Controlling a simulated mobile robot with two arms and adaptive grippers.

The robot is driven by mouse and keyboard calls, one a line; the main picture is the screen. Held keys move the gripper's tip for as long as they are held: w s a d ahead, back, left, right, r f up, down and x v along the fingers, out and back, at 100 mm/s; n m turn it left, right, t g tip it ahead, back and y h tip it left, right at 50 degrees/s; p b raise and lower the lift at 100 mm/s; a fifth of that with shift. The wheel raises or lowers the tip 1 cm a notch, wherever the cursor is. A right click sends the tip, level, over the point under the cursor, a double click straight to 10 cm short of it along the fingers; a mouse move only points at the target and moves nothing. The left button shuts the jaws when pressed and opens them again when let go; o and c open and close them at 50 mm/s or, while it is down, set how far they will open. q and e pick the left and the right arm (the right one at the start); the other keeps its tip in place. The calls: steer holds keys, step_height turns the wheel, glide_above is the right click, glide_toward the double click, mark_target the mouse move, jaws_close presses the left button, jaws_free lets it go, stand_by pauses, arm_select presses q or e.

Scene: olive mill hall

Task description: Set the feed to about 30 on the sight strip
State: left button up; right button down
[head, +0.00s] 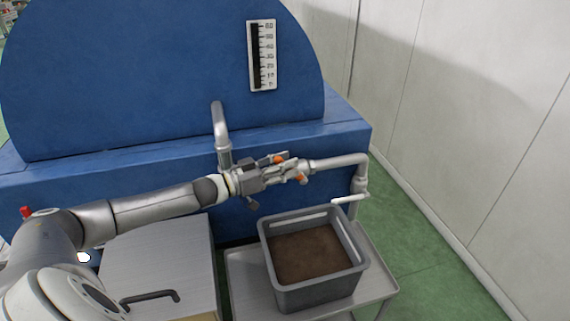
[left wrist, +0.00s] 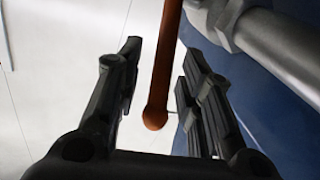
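The sight strip (head: 262,55) is a white scale with small numbers on the blue machine's round face. A dark column runs along nearly its whole height; I cannot make out a level for sure. An orange lever (head: 278,159) is at the grey pipe in front of the machine, partly hidden by my left gripper (head: 292,169). In the left wrist view the orange lever (left wrist: 160,80) lies between the two dark fingers of my left gripper (left wrist: 155,85), with a gap on each side. The gripper is open. My right gripper is not in view.
A grey pipe (head: 340,161) runs right and bends down to a white handle (head: 350,198). Below, a grey crate (head: 316,294) of brown material stands on a low metal table (head: 245,283). A grey box top (head: 150,255) is at left. Green floor is free at right.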

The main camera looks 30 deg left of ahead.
arm_select(q)
steer(key=shift+w, duration=0.15)
jaws_close()
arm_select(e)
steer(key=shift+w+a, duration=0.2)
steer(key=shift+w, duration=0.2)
